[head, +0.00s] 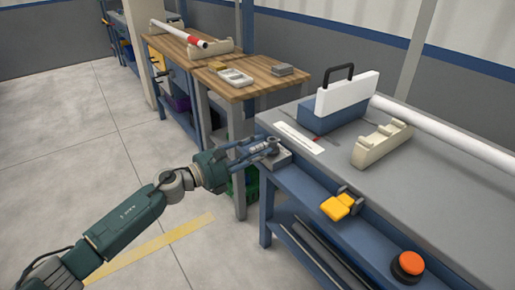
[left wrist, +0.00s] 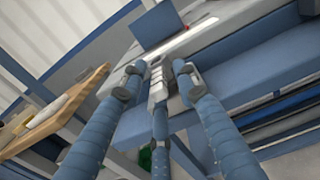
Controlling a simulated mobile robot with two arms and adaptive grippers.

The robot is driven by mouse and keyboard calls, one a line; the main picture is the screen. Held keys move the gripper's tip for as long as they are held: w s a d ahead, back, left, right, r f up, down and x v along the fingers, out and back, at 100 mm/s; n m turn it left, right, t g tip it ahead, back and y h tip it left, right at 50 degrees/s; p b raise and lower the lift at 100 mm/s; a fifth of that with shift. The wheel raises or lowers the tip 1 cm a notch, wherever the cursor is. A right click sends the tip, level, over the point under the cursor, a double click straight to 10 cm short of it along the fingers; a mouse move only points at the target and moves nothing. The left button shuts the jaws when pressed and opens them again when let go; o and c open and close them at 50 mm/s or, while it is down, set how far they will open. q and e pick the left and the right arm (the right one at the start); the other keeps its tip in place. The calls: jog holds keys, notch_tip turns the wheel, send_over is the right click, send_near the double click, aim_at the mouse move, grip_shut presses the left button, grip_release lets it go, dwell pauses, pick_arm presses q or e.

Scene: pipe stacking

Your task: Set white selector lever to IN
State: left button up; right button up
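A small grey selector block (head: 278,158) sits at the near left corner of the grey workbench, with a rounded post on top. My left gripper (head: 262,149) reaches it from the left, its blue fingers at the block. In the left wrist view the fingertips (left wrist: 158,78) are spread apart, and a pale grey upright piece (left wrist: 157,82), perhaps the lever, shows between them. I cannot tell whether any finger touches it. The lever's setting and any IN marking cannot be read. A white label strip (head: 299,138) lies just behind the block. My right gripper is not in view.
A wooden table (head: 255,88) stands behind left.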

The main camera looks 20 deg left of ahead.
pick_arm(q)
grip_shut()
jog(key=shift+f, duration=0.15)
dwell(0.5)
dwell(0.4)
jog(key=shift+f+b, duration=0.1)
jog(key=shift+b, duration=0.25)
